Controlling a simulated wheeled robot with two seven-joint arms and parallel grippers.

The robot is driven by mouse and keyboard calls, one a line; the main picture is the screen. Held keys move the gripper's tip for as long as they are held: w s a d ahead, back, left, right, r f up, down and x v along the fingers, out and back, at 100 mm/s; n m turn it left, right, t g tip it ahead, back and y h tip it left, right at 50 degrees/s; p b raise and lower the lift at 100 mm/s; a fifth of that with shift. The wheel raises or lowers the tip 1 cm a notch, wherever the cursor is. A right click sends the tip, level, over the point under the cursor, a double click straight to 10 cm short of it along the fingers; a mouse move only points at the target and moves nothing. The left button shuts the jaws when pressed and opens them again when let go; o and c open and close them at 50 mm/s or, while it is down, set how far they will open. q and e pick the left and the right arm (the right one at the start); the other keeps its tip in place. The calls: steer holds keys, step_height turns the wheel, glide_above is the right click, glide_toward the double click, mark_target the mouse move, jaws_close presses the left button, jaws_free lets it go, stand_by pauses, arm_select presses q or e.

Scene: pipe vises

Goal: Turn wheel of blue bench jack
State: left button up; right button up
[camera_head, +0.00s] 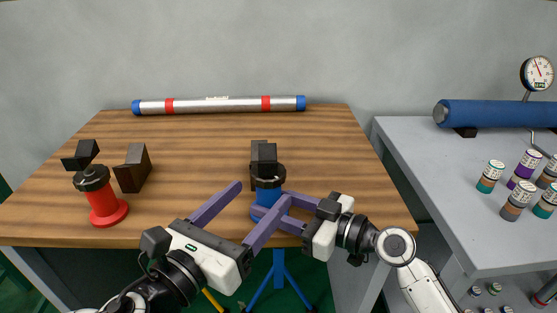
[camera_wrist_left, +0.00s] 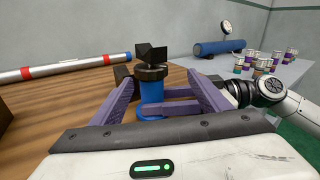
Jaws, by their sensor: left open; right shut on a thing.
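The blue bench jack (camera_head: 265,196) stands upright near the front edge of the wooden table, with a dark ring-shaped wheel (camera_head: 268,172) and a black V-head on top. It also shows in the left wrist view (camera_wrist_left: 151,97), with its wheel (camera_wrist_left: 152,73). My left gripper (camera_head: 262,193) is open, one finger on each side of the jack; I cannot tell whether they touch it. My right gripper (camera_head: 270,203) comes from the right and is shut on the jack's blue body, below the wheel. The fingers hide part of the body.
A red jack (camera_head: 104,205) stands at left beside a dark wooden block (camera_head: 133,169). Another dark block is close behind the blue jack. A silver pipe (camera_head: 218,105) lies along the back. A grey bench (camera_head: 455,210) at right holds a blue cylinder (camera_head: 485,114), gauge and several small cans.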

arm_select(q)
steer(key=shift+w+a+r+m+y, duration=0.15)
steer(key=shift+w+a+m+y, duration=0.2)
steer(key=shift+a+m, duration=0.3)
steer(key=shift+w+d, duration=0.15)
steer(key=shift+w, duration=0.2)
steer(key=x, duration=1.1)
steer(key=shift+r, duration=0.15)
steer(key=shift+w, duration=0.1)
steer(key=c, duration=1.1)
steer(key=shift+o, duration=0.2)
steer(key=shift+t, duration=0.3)
steer(key=shift+n, duration=0.25)
steer(key=n+y, duration=0.1)
steer(key=n+t+y, duration=0.1)
steer(key=y, duration=0.1)
steer(key=a+n+t+y, duration=0.1)
steer(key=y, duration=0.1)
steer(key=shift+w, duration=0.25)
steer(key=shift+w+a+n+y, duration=0.1)
steer(key=shift+a+n+y, duration=0.15)
steer(key=shift+n+y, duration=0.65)
steer(key=shift+a+n+y, duration=0.25)
steer(key=shift+n+y, duration=0.25)
steer(key=shift+y, duration=0.65)
